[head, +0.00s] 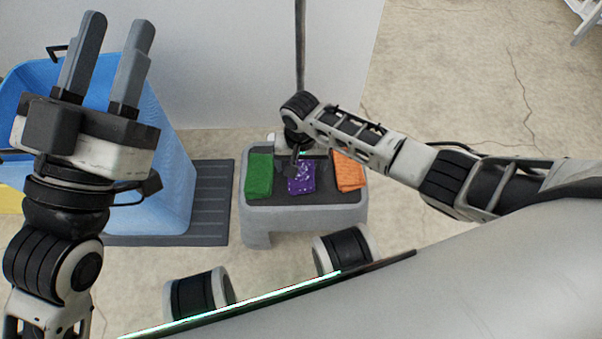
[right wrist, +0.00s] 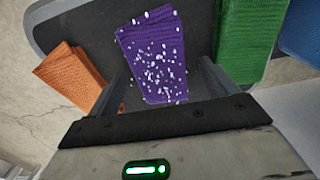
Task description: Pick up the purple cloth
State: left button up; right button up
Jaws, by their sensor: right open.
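The purple cloth (head: 301,178) lies folded on a small grey stool (head: 290,217), between a green cloth and an orange cloth. White specks cover part of it. In the right wrist view the purple cloth (right wrist: 155,55) lies ahead of my right gripper (right wrist: 163,75), between its two spread fingers. My right gripper (head: 297,165) is open above the cloth; whether it touches the cloth cannot be told. My left gripper (head: 108,65) is raised at the left, its two fingers pointing up with a gap between them and nothing in it.
A green cloth (head: 259,176) and an orange cloth (head: 348,172) lie close on either side. A blue bin (head: 170,170) stands at the left on a dark mat (head: 214,200). A white wall (head: 240,60) is behind the stool. Open floor (head: 470,90) lies to the right.

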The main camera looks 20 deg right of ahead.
jog(key=shift+f, duration=0.45)
jog(key=c, duration=1.1)
jog(key=shift+o, duration=0.2)
jog(key=shift+r, duration=0.15)
